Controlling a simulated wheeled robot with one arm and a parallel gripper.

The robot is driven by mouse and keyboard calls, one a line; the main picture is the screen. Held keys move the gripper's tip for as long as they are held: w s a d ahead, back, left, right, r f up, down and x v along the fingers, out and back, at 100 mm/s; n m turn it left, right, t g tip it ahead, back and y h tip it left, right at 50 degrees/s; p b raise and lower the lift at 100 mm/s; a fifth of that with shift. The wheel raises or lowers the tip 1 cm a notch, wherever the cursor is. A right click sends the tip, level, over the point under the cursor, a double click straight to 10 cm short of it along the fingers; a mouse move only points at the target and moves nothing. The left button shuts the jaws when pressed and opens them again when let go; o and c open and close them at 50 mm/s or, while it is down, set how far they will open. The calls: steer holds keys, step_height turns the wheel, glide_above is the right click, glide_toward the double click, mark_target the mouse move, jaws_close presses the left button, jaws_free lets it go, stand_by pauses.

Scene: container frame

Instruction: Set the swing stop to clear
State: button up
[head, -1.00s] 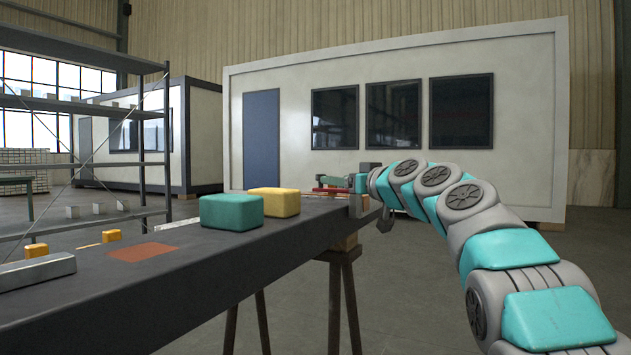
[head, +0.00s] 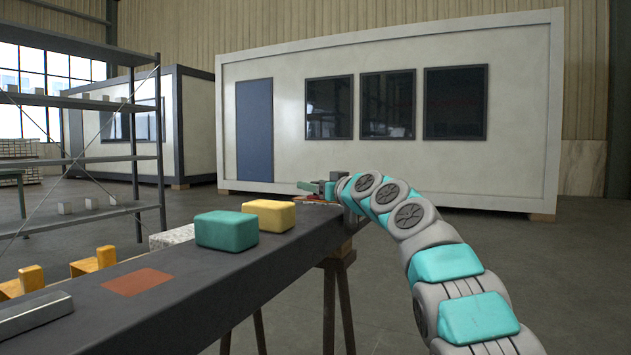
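My gripper (head: 318,189) is at the far end of the dark beam (head: 215,285), reached from the right by my arm. It is small and seen from behind, so its finger gap does not show clearly. A small red part (head: 316,198) shows just under and beside the fingers at the beam's end. It may belong to the swing stop, but its shape and setting are too small and too covered to tell. I cannot tell whether the gripper touches it.
A teal block (head: 227,230) and a yellow block (head: 269,215) sit on the beam before my gripper. An orange-red patch (head: 138,281), a metal bar (head: 33,315) and yellow brackets (head: 93,262) lie nearer. A trestle (head: 338,290) supports the beam. Shelving (head: 147,150) stands left.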

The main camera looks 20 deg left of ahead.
jaws_close()
stand_by(0.6)
stand_by(0.9)
